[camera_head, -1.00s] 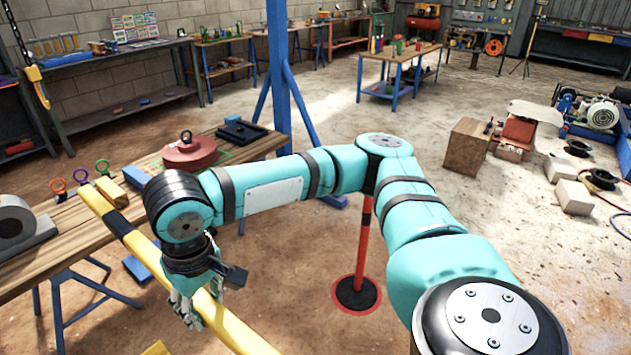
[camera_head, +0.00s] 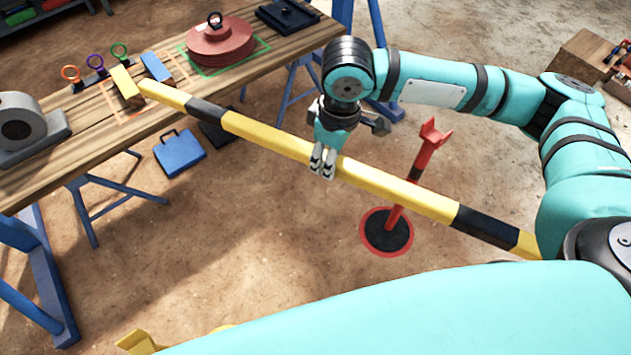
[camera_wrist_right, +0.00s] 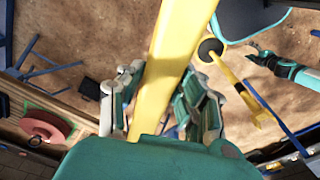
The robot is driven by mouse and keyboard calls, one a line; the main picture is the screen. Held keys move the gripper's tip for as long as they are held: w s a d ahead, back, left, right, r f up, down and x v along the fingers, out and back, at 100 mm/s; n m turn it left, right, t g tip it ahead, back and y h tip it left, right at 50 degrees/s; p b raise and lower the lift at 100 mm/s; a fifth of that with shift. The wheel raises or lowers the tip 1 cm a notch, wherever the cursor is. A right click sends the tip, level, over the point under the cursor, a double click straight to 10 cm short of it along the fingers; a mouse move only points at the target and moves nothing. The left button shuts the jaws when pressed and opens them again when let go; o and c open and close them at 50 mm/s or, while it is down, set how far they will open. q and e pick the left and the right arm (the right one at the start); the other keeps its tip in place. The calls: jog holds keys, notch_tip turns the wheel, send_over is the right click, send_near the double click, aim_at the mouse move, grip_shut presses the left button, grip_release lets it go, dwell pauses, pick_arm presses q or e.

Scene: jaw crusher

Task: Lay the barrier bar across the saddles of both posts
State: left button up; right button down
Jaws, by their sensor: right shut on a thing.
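My right gripper (camera_head: 323,165) is shut on the yellow and black barrier bar (camera_head: 270,137), near its middle. The bar slants across the head view, from the workbench side down to the right; it also fills the middle of the right wrist view (camera_wrist_right: 180,45). The red post (camera_head: 408,190) stands behind the bar on a round black base; its forked saddle (camera_head: 435,133) is empty. A yellow post (camera_wrist_right: 250,98) with a black base shows in the right wrist view. A yellow piece, perhaps its saddle, shows at the head view's lower left (camera_head: 137,342). My left gripper (camera_wrist_right: 262,58) is small in the wrist view; its jaws are unclear.
The wooden workbench (camera_head: 75,150) at left carries a grey roll, coloured rings, small blocks and a red disc stack (camera_head: 220,43). A blue case (camera_head: 180,153) lies on the floor. A brown box (camera_head: 592,55) stands at upper right. Floor around the red post is clear.

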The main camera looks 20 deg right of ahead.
pick_arm(q)
jog(key=shift+s+r+p, duration=0.95)
jog(key=shift+r+p, duration=2)
jog(key=shift+r, duration=0.45)
jog(key=f+b, duration=0.2)
jog(key=a+f+b, duration=0.1)
jog(key=f+b, duration=0.1)
jog(key=shift+a+f, duration=0.1)
jog(key=shift+a, duration=0.05)
pick_arm(e)
jog(key=s+a+f+n, duration=0.1)
jog(key=a+f+n, duration=0.1)
jog(key=f+n, duration=0.4)
jog(key=s+a+f+n+g, duration=0.1)
jog(key=s+a+f+n, duration=0.1)
jog(key=f+n, duration=0.5)
notch_tip(320, 180, down, 4)
jog(key=shift+s+a+f+y, duration=0.2)
jog(key=shift+a+y, duration=0.05)
jog(key=shift+y, duration=0.15)
jog(key=shift+f, duration=0.35)
